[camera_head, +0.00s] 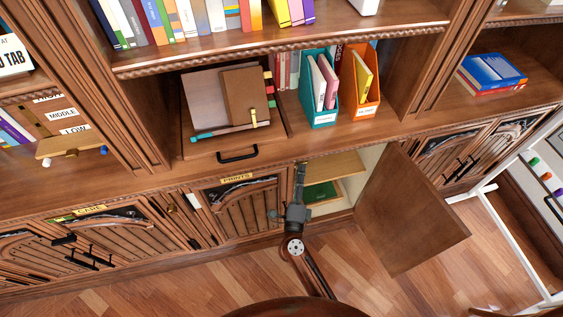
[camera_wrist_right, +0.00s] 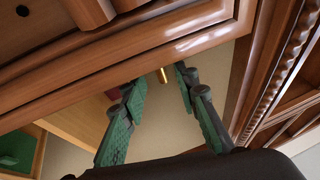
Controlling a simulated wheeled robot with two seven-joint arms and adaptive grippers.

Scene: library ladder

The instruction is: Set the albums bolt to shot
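A small brass rod (camera_wrist_right: 162,76), which may be the albums bolt, shows at the underside of a wooden cabinet edge in the right wrist view. Whether it is shot or drawn I cannot tell. My right gripper (camera_wrist_right: 159,80) is open, with the rod between and just beyond its green-padded fingertips; contact is unclear. In the head view my right gripper (camera_head: 300,171) reaches up to the left side of an open lower cabinet (camera_head: 347,163). The rod is hidden there. No albums label is readable. My left gripper is not in view.
The open cabinet door (camera_head: 412,213) swings out to the right of my right arm. The closed door labelled PRINTS (camera_head: 240,203) is just left of the gripper. A white-framed rack (camera_head: 510,233) stands at far right. Wooden floor (camera_head: 180,285) lies clear at lower left.

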